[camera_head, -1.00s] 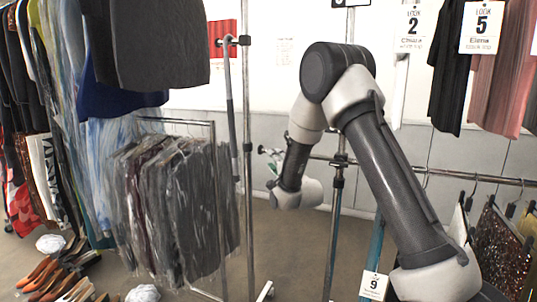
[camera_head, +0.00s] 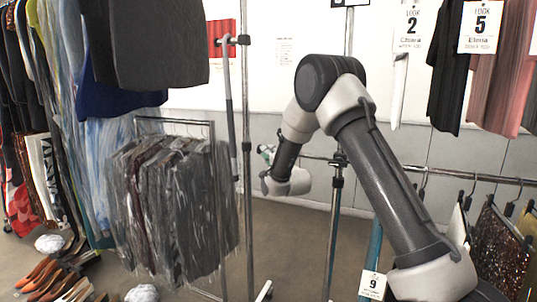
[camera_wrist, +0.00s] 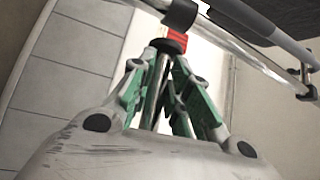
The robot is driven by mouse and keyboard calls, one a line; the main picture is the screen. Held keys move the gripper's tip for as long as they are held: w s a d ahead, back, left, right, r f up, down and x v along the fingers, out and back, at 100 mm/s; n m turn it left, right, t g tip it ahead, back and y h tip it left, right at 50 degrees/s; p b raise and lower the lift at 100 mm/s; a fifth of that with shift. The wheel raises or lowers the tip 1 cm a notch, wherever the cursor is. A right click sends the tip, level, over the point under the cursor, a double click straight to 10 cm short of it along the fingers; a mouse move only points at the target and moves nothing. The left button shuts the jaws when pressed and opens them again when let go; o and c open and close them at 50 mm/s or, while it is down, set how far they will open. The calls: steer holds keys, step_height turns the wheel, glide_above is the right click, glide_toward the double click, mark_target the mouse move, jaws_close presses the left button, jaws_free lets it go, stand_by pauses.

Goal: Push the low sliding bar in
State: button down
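The low horizontal bar (camera_head: 450,174) is a thin chrome tube at right in the head view. It runs left through a dark clamp (camera_head: 338,160) on an upright, then behind my forearm. My gripper (camera_head: 265,151) is small and partly hidden by my wrist, left of that upright. In the wrist view, my gripper's green-sided fingers (camera_wrist: 166,62) slant inward toward a chrome tube (camera_wrist: 155,92) with a dark cap or collar (camera_wrist: 168,45). The tube shows between the fingers. I cannot tell whether the fingers touch it or how far they are closed.
A hooked rail and upright (camera_head: 246,150) stand just left of my gripper. A low rack of plastic-covered grey garments (camera_head: 175,205) stands farther left. Shoes (camera_head: 65,280) lie on the floor at lower left. Sequinned garments (camera_head: 500,255) hang at right. Some floor between the uprights is clear.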

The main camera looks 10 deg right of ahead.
steer(key=s+d, duration=0.5)
steer(key=d, duration=0.2)
steer(key=c, duration=1.3)
jaws_free()
steer(key=shift+c, duration=0.2)
steer(key=v, duration=1.2)
steer(key=shift+a, duration=0.15)
